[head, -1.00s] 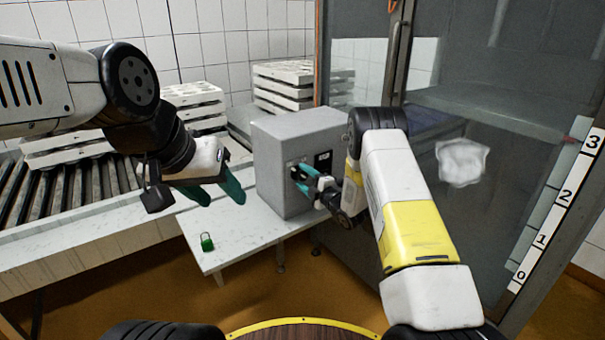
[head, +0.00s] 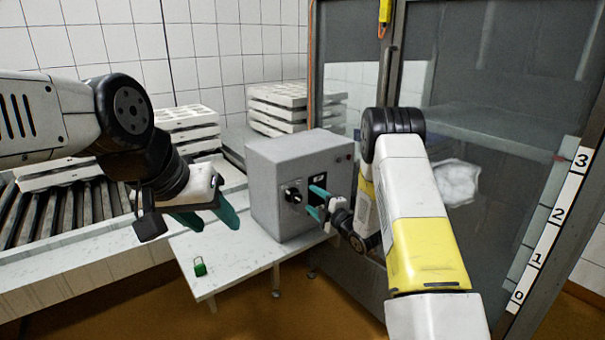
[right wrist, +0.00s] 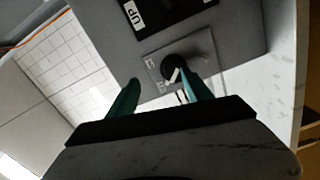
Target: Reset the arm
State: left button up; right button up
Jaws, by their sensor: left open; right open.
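My right gripper (head: 318,203) is open, its teal fingers in front of the grey control box (head: 268,180), just right of the black rotary knob (head: 292,196). In the right wrist view the open fingers (right wrist: 160,95) point at the box face, and the knob (right wrist: 184,70) on its plate shows beyond the right fingertip. I cannot tell whether that finger touches the box. A black panel marked UP (right wrist: 150,12) is at the top of that view. My left gripper (head: 212,220) is open and empty above the white table.
A green padlock (head: 200,267) lies on the white table (head: 225,275). White mould stacks (head: 188,130) stand by the roller conveyor (head: 75,215). A glass door (head: 480,70) with a numbered strip (head: 548,235) stands at the right.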

jog(key=s+d+r+m+h, duration=0.1)
jog(key=d+r+m+h, duration=0.5)
jog(key=r, duration=0.7)
jog(key=s+d+r+m+g+h, duration=0.1)
jog(key=s+d+r+m+g, duration=0.1)
jog(key=s+d+r+m, duration=0.35)
jog(key=s+a+r+m+g, duration=0.1)
jog(key=s+m+g, duration=0.2)
jog(key=s, duration=1.5)
jog(key=s+a+r+m+g, duration=0.1)
jog(key=s+m, duration=0.6)
jog(key=s, duration=1.1)
jog(key=r+g, duration=0.1)
jog(key=g, duration=0.1)
jog(key=shift+a+r+g, duration=0.2)
jog(key=shift+a+g, duration=0.1)
jog(key=shift+g, duration=0.1)
